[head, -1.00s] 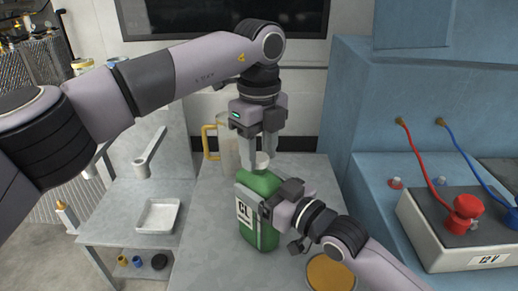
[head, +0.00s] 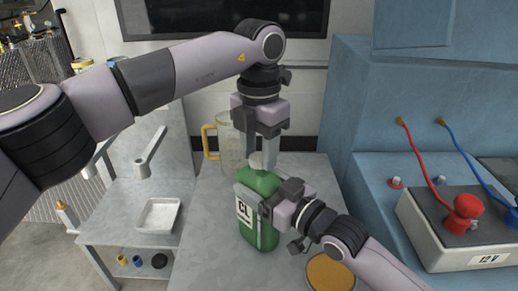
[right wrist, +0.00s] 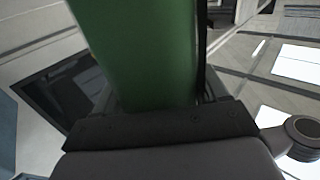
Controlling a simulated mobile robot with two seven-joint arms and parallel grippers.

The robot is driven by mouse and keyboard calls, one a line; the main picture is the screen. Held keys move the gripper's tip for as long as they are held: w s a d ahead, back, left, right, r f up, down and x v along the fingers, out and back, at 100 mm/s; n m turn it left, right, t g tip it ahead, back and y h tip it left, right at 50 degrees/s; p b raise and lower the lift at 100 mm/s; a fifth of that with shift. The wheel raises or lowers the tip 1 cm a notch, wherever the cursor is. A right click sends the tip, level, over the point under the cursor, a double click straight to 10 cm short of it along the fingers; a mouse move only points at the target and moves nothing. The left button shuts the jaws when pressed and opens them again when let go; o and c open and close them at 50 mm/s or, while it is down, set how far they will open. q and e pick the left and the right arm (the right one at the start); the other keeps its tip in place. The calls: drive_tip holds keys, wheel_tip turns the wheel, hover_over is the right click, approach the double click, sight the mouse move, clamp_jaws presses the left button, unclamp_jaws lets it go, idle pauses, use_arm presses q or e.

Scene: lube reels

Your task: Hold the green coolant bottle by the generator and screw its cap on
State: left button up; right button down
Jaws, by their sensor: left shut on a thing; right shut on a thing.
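The green coolant bottle (head: 258,222), with a "CL" label, stands upright on the grey bench. Its green side also fills the middle of the right wrist view (right wrist: 150,50). My right gripper (head: 270,208) is shut on the bottle's body from the right. A white cap (head: 259,161) sits at the bottle's mouth. My left gripper (head: 262,155) points straight down and is shut on the cap. Its fingers partly hide the cap, so I cannot tell how far it is threaded.
A clear jug with a yellow handle (head: 224,140) stands behind the bottle. A round tan-topped item (head: 329,273) is at the front right. A white tray (head: 158,215) is on the left, lower table. A 12 V battery (head: 462,235) with red and blue leads is at right.

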use_arm(q)
drive_tip(key=m, duration=1.1)
drive_tip(key=shift+m, duration=0.3)
drive_tip(key=o, duration=1.2)
drive_tip(key=shift+o, duration=0.2)
wheel_tip(320, 180, up, 12)
